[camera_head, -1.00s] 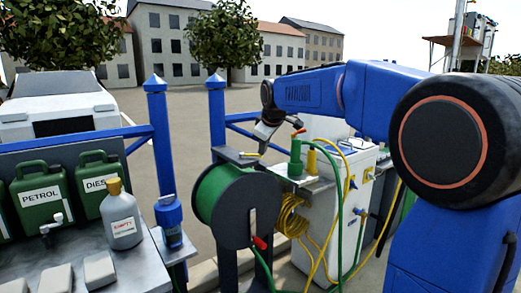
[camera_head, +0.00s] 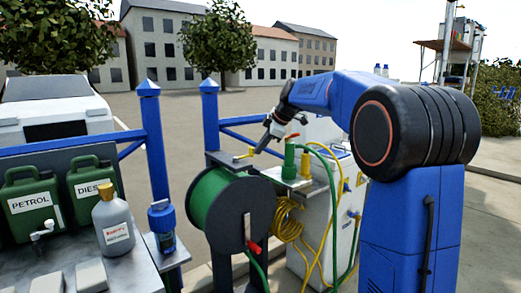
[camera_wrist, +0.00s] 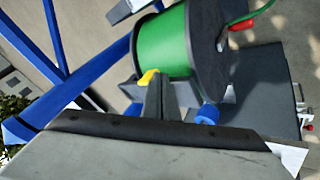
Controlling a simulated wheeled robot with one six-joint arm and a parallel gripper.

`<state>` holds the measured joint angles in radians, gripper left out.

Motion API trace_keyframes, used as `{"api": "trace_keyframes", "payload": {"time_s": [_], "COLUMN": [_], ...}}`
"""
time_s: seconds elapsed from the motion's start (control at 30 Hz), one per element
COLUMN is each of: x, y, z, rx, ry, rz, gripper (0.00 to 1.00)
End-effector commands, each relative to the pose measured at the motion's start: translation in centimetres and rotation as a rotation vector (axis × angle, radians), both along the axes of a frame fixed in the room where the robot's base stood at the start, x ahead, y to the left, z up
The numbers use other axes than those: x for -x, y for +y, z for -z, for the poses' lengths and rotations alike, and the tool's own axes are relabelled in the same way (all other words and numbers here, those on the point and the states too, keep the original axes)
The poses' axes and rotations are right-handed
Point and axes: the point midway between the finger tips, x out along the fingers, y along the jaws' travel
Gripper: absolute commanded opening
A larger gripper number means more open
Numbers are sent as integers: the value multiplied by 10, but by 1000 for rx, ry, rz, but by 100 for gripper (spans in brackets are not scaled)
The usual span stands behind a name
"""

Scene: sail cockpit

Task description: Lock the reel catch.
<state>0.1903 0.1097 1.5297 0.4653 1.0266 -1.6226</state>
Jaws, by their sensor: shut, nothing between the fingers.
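The hose reel has a green drum (camera_head: 206,192) and a dark round flange (camera_head: 232,210), and it hangs on a blue post. A small yellow lever (camera_head: 243,155), which looks like the reel catch, sits on the grey bracket above the drum. My gripper (camera_head: 259,150) is just right of this lever, pointing down at the bracket. In the wrist view my shut, empty fingers (camera_wrist: 160,98) reach towards the green drum (camera_wrist: 163,42). The yellow lever (camera_wrist: 148,77) shows right by the fingertips, partly hidden. I cannot tell whether they touch.
A red-handled crank (camera_head: 253,247) is on the flange. A green hose fitting (camera_head: 289,162) and yellow hose coils (camera_head: 287,220) stand close to the right. A blue post (camera_head: 211,115) is behind the reel. Bottle (camera_head: 112,222) and green cans (camera_head: 34,204) stand on the left bench.

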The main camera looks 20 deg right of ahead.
Motion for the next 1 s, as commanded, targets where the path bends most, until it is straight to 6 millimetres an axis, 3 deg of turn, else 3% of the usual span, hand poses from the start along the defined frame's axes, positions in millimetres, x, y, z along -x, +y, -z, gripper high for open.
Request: {"api": "trace_keyframes", "payload": {"time_s": [0.4,1.0], "x": [-17,-20], "y": [-3,-2], "z": [0,0], "rx": [0,-1], "ry": [0,-3], "rz": [2,3], "gripper": [0,0]}}
